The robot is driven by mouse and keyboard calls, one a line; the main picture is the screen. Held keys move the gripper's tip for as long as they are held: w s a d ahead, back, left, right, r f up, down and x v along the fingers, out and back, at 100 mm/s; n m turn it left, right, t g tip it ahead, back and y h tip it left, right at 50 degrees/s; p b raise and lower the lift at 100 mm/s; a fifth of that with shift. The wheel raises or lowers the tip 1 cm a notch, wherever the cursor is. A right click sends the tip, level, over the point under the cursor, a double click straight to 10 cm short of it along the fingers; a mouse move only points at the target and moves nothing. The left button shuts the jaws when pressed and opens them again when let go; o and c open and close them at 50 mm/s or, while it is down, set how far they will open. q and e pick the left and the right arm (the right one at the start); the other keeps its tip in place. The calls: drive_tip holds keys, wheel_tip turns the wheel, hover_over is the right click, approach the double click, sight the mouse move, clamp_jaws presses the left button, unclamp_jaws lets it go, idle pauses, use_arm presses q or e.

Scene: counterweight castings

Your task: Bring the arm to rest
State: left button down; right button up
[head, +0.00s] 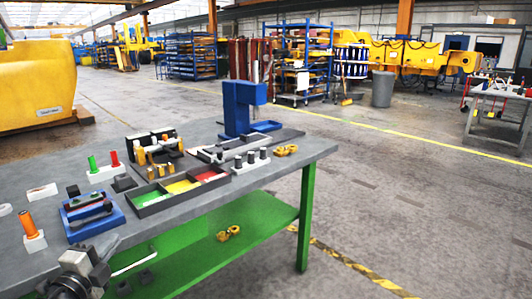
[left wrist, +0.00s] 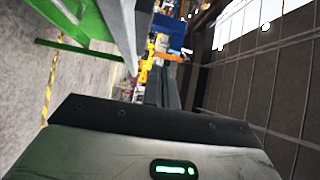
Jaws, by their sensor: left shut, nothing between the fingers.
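My left arm comes in at the bottom left of the head view, and my left gripper (head: 97,275) is beside the near edge of the grey workbench (head: 232,205). It is shut with nothing between its fingers. In the left wrist view the gripper's body fills the bottom, and its dark fingers (left wrist: 162,88) point along the bench edge. My right gripper is not in view.
On the bench are a blue fixture (head: 92,215), a tray with coloured compartments (head: 180,187), a blue press (head: 243,108) and small castings. Green legs and a green lower shelf (head: 215,250) are below. Open floor (head: 410,210) lies to the right.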

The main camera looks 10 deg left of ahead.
use_arm(q)
drive_tip(key=s+d+f+n+g+h, duration=0.1)
drive_tip(key=s+d+f+n+g, duration=0.3)
drive_tip(key=s+d+f+n, duration=0.3)
drive_tip(key=s+d+f+n+g+h, duration=0.2)
drive_tip(key=s+d+f+n+g, duration=0.2)
drive_tip(key=s+d+f, duration=0.9)
drive_tip(key=s+d+n, duration=0.1)
drive_tip(key=d+n, duration=0.2)
drive_tip(key=d, duration=0.3)
drive_tip(key=shift+d+f+n, duration=0.2)
drive_tip(key=shift+d+n, duration=0.1)
drive_tip(key=shift+n, duration=0.1)
